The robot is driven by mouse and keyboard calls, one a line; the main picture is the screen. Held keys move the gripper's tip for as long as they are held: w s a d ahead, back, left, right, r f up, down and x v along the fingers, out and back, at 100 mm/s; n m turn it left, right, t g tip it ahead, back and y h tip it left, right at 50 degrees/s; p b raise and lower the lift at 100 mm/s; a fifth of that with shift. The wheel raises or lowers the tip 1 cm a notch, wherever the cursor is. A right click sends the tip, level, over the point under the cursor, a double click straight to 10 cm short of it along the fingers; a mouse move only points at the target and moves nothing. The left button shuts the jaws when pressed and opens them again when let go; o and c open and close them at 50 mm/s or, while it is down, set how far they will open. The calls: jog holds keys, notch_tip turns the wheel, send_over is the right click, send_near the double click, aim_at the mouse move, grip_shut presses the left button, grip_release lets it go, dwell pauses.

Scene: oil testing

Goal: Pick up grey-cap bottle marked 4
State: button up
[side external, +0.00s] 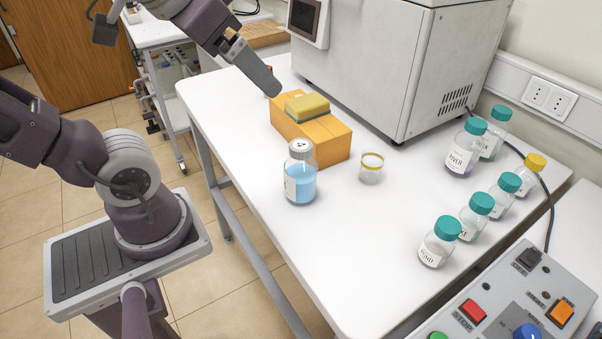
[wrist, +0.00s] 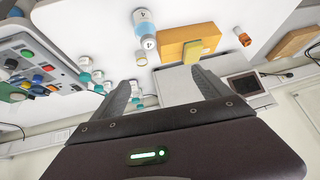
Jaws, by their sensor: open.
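The grey-cap bottle (side external: 300,185) holds blue liquid and stands upright on the white table, left of centre. Its grey cap bears a 4. In the wrist view the bottle (wrist: 144,26) appears upside down near the top, beyond my fingers and a little left of the middle. My gripper (side external: 274,90) is above the far side of the table, behind and apart from the bottle. In the wrist view my gripper (wrist: 163,76) has its two fingers spread with nothing held between them.
An orange block (side external: 325,145) with a yellow sponge (side external: 307,108) on it stands close behind the bottle. A small glass beaker (side external: 371,168) is to its right. Several teal-capped bottles (side external: 438,245) stand farther right. A large grey machine (side external: 400,60) fills the back. The table's front left is clear.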

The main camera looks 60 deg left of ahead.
aim_at(316, 183)
jog(key=w+a+r+m+t, duration=0.3)
jog(key=w+a+r+t, duration=0.15)
jog(key=w, duration=0.55)
jog(key=w+a+r+m+t, duration=0.35)
jog(key=w+a, duration=0.25)
jog(key=w, duration=0.3)
jog(key=s+d+f+m+g+h, duration=0.5)
jog(key=s+d+f+g+h, duration=0.2)
jog(key=s+f+h, duration=0.45)
jog(key=shift+h, duration=0.65)
notch_tip(316, 183, down, 21)
jog(key=shift+s+r, duration=0.15)
jog(key=shift+r, duration=0.05)
jog(key=x, duration=0.6)
jog(key=shift+f, duration=0.3)
jog(key=shift+w+d+f, duration=0.2)
jog(key=shift+w+d, duration=0.1)
jog(key=shift+w, duration=0.1)
grip_shut()
